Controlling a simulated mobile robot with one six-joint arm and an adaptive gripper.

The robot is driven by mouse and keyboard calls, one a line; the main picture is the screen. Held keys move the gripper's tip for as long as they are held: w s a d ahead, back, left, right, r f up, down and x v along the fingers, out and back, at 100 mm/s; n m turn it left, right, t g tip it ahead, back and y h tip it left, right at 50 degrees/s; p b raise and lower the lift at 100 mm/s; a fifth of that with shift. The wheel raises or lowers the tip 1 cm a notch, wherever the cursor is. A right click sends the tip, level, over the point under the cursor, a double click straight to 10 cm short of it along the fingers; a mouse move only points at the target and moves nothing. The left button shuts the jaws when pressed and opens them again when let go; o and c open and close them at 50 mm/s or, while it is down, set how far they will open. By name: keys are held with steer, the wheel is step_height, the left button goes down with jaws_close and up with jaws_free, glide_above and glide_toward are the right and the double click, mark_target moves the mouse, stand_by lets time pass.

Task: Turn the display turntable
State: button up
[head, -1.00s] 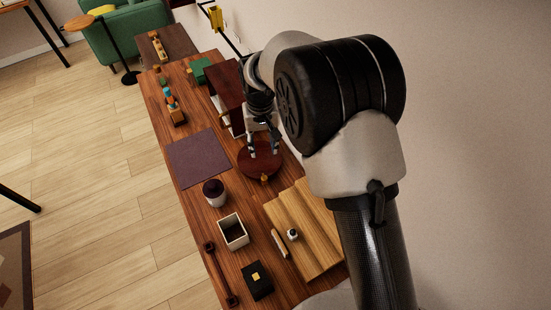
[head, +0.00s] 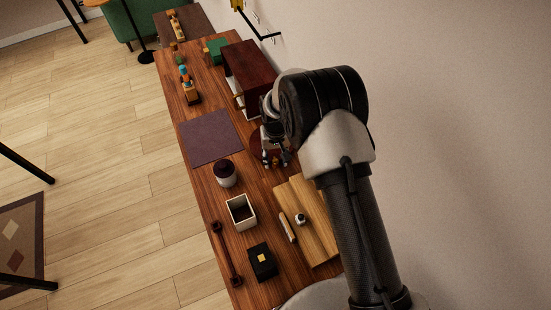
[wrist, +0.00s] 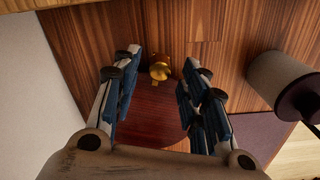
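The turntable is a dark red-brown round disc on the wooden table. In the head view its left edge (head: 256,146) shows; my arm and gripper hide most of it. In the wrist view the disc (wrist: 152,108) lies below my gripper, with a small brass knob (wrist: 159,71) at its rim. My gripper (wrist: 162,60) is open, pointing down, with one finger on either side of the knob. Gaps show between the knob and both fingers. In the head view my gripper (head: 275,162) is low over the turntable's near side. The exact fingertip height is unclear.
A lidded jar (head: 224,175) stands left of my gripper, near the purple mat (head: 211,138). An open square box (head: 241,212) and a light slatted board (head: 311,215) are nearer. A dark red cabinet (head: 246,75) stands behind, and the wall is close on the right.

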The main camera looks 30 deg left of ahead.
steer(key=shift+f, duration=0.5)
jaws_close()
stand_by(0.5)
